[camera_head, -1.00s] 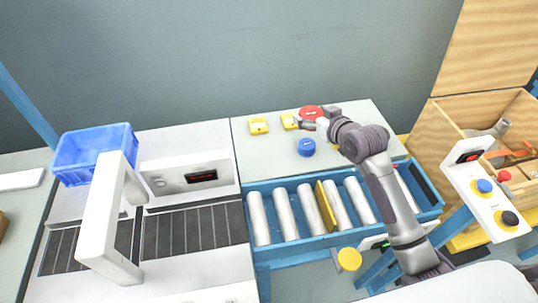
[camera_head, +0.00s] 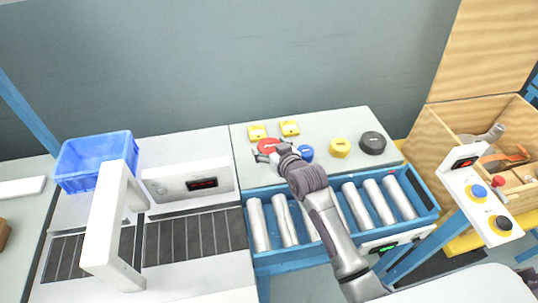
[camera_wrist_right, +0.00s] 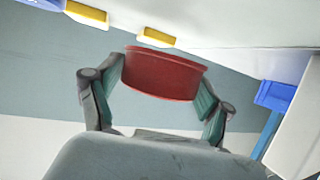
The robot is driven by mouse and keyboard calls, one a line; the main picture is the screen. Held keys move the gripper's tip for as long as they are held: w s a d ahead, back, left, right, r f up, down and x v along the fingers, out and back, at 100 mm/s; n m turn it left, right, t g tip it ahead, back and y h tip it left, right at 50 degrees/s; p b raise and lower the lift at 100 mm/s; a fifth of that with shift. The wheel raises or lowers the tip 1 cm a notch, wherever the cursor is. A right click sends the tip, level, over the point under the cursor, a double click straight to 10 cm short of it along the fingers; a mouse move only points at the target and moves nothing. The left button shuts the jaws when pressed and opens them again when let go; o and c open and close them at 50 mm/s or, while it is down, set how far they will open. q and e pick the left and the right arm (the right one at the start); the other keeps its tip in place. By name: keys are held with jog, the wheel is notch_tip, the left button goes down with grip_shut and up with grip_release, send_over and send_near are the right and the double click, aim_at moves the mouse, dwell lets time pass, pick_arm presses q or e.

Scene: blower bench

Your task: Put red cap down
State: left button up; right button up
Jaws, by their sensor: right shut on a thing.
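The red cap (camera_head: 268,146) is at the left part of the white bench top in the head view, just in front of two yellow blocks. My right gripper (camera_head: 272,154) is at the cap, its arm reaching in from the lower right. In the right wrist view the red cap (camera_wrist_right: 163,74) sits between the two green-padded fingers of my right gripper (camera_wrist_right: 160,86), which are shut on its sides. Whether the cap touches the bench top, I cannot tell. My left gripper is not in view.
The yellow blocks (camera_head: 257,132) (camera_head: 289,128) lie behind the cap. A blue cap (camera_head: 306,152), a yellow cap (camera_head: 340,147) and a black cap (camera_head: 372,142) stand to its right. A blue roller conveyor (camera_head: 430,214) runs in front. A blue crate (camera_head: 95,163) is at left.

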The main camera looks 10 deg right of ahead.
jog(key=shift+a+f+p, duration=0.15)
jog(key=shift+f+p, duration=0.35)
jog(key=shift+f, duration=1.4)
jog(key=shift+f, duration=0.2)
jog(key=o, duration=0.8)
jog(key=shift+o, duration=0.2)
